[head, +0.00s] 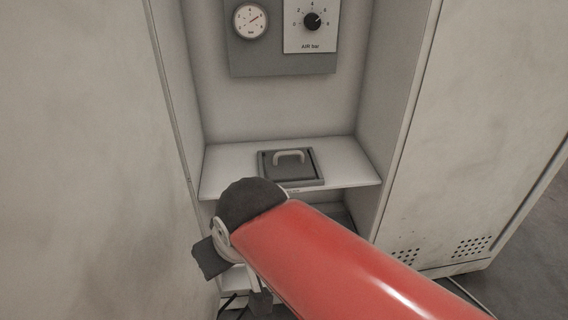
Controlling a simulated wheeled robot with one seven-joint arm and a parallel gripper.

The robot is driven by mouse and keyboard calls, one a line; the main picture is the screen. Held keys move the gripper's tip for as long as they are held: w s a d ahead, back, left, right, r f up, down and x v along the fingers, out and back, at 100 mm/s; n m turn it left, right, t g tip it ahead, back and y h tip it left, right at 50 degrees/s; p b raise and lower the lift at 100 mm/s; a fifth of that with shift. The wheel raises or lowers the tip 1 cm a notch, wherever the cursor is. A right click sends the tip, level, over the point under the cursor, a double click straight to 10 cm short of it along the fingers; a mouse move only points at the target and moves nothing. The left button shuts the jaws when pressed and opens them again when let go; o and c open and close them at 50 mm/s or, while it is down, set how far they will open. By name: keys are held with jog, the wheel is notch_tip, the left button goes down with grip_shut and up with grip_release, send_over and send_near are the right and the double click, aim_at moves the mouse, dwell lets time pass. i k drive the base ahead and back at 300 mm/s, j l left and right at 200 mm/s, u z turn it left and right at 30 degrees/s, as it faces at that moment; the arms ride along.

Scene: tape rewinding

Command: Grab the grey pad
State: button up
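The grey pad (308,177) is a dark grey, flat square block with a light grey arched handle (290,155) on top. It lies flat on the white shelf (345,172) in the alcove, and nothing holds it. My red arm comes in from the lower right and ends in a dark joint in front of and below the shelf's front left. My gripper is mostly hidden behind and below this joint; only dark and pale parts show near the bottom edge. I cannot make out its fingers. It is apart from the pad.
A grey panel (280,65) with a round gauge (251,21) and an air pressure dial (312,20) is on the back wall above the shelf. Cabinet walls close in left and right. The space above the pad is clear. Cables show at the bottom, below the shelf.

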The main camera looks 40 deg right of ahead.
aim_at(291, 165)
jog(key=z, duration=1.05)
jog(key=i, duration=0.1)
